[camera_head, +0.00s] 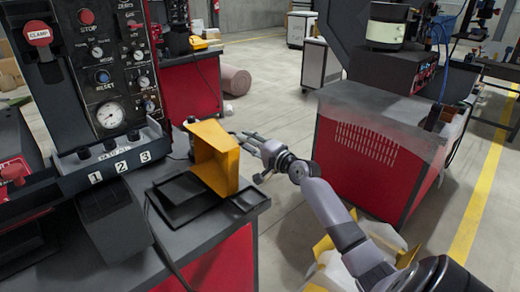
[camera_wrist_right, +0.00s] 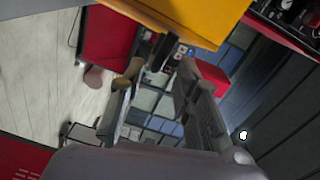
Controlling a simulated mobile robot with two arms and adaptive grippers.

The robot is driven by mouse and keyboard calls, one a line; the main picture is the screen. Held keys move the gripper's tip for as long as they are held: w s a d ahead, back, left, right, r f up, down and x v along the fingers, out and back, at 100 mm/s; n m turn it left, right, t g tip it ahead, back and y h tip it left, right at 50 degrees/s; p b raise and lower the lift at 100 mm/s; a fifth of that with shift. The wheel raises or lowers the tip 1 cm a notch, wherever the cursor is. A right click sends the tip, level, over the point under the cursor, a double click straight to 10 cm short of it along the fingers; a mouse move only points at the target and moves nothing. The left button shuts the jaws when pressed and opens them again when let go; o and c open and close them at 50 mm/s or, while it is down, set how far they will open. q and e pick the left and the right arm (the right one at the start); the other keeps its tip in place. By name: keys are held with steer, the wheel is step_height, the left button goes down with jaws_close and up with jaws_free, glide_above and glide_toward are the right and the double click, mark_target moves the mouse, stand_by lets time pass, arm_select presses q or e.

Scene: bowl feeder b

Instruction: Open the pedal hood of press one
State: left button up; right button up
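The yellow pedal hood (camera_head: 228,165) stands raised on edge over the black pedal base (camera_head: 180,203), on the dark top of the press at the centre left of the head view. In the right wrist view, part of the yellow hood (camera_wrist_right: 195,15) fills the top edge. My right gripper (camera_head: 250,157) is just right of the hood, its fingers pointing toward it. In the wrist view the fingers (camera_wrist_right: 160,72) are apart with nothing seen between them. Whether a finger touches the hood is unclear. My left gripper is not in view.
The press control panel (camera_head: 108,70) with buttons and a gauge rises at the left, above a ledge numbered 1, 2, 3 (camera_head: 120,165). A red and grey cabinet (camera_head: 370,155) stands right of my right arm.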

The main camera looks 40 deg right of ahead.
steer(key=s, duration=0.6)
steer(key=shift+s+r, duration=0.2)
steer(key=shift+d, duration=0.15)
